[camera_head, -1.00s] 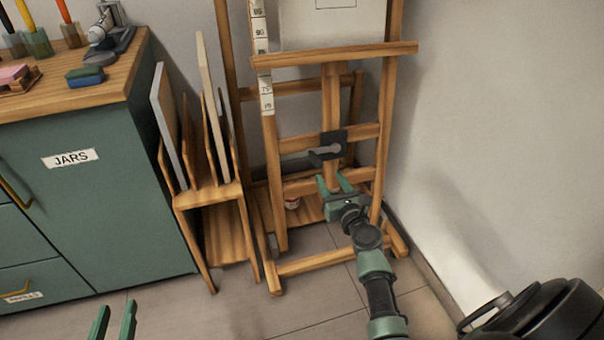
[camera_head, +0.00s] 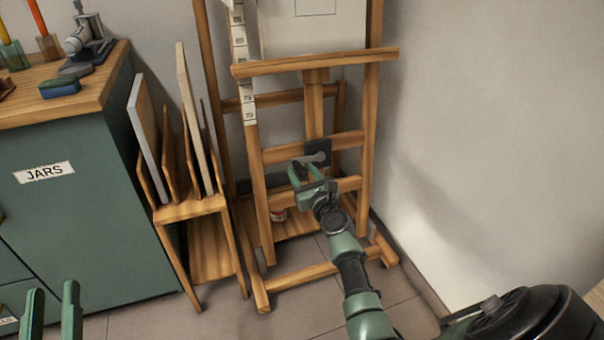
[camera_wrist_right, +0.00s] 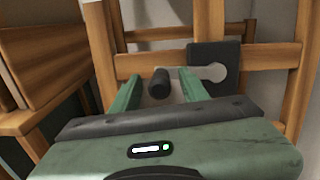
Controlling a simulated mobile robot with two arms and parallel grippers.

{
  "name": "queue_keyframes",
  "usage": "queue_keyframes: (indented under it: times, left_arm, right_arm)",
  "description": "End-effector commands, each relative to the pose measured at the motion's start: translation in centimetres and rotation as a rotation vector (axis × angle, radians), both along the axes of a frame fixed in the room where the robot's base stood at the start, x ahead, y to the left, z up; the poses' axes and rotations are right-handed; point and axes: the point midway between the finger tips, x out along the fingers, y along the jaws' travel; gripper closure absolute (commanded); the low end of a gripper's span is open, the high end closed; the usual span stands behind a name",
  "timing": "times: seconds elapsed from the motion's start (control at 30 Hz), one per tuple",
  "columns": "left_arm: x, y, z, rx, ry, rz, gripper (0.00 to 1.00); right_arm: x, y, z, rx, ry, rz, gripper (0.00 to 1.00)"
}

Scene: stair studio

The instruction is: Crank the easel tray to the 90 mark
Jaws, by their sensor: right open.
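The wooden easel tray (camera_head: 320,62) is a horizontal bar across the easel. Its left end crosses the white mark scale (camera_head: 249,114) above the labels that look like 75 and 70; the exact reading is too small to tell. The crank has a dark plate (camera_head: 320,150), which in the right wrist view (camera_wrist_right: 214,58) carries a grey arm running left to a dark handle (camera_wrist_right: 159,83). My right gripper (camera_head: 305,173) is open, its fingers on either side of the handle in the right wrist view (camera_wrist_right: 158,88). My left gripper (camera_head: 52,300) is open and empty at the lower left.
A wooden rack (camera_head: 192,208) with upright boards stands left of the easel. The green JARS cabinet (camera_head: 85,215) is further left. A wall (camera_head: 470,130) closes the right side. A small jar (camera_head: 279,215) sits low inside the easel. The floor in front is mostly clear.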

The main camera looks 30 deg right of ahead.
Motion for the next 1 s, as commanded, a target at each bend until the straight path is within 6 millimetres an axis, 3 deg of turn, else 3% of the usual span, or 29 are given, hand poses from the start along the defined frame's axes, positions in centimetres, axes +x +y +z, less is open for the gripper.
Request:
queue_keyframes:
  times: [0.13,0.3,1.0]
  left_arm:
    - [0.01,0.00,0.00,0.000,0.001,0.000,0.67]
    - [0.02,0.00,-0.03,0.000,0.002,0.000,0.67]
    - [0.03,0.01,-0.09,0.001,0.004,0.001,0.67]
  right_arm:
    - [-0.01,0.00,0.02,0.000,0.000,0.000,0.55]
    - [-0.02,0.00,0.01,0.000,0.000,0.000,1.00]
    - [-0.03,0.00,-0.01,0.001,0.000,0.000,1.00]
